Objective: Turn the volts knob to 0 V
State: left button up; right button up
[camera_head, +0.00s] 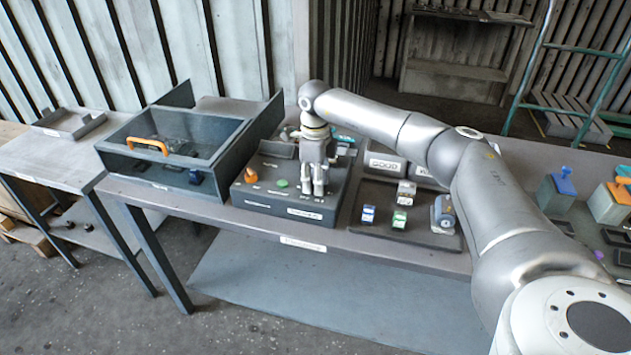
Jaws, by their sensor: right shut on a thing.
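A dark grey control box (262,198) stands on the table, left of the middle of the view. My right gripper (313,188) points down at the right part of its top and is shut on what I take to be the volts knob. The knob is hidden between the fingers, so its pointer and setting cannot be seen. An orange knob (251,176) and a green button (282,183) sit on the box top, left of the gripper, clear of it. The small labels are too blurred to read. My left gripper is not in view.
A dark open box with an orange handle (147,146) stands left of the control box. A tray (425,236) with several small coloured parts lies to its right, beside a bin marked GOOD (384,164). My right arm spans above the table's right half.

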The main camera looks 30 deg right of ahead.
jog(key=shift+r, duration=0.1)
dwell(0.4)
jog(key=o, duration=1)
jog(key=shift+o, duration=0.2)
notch_tip(320, 180, up, 12)
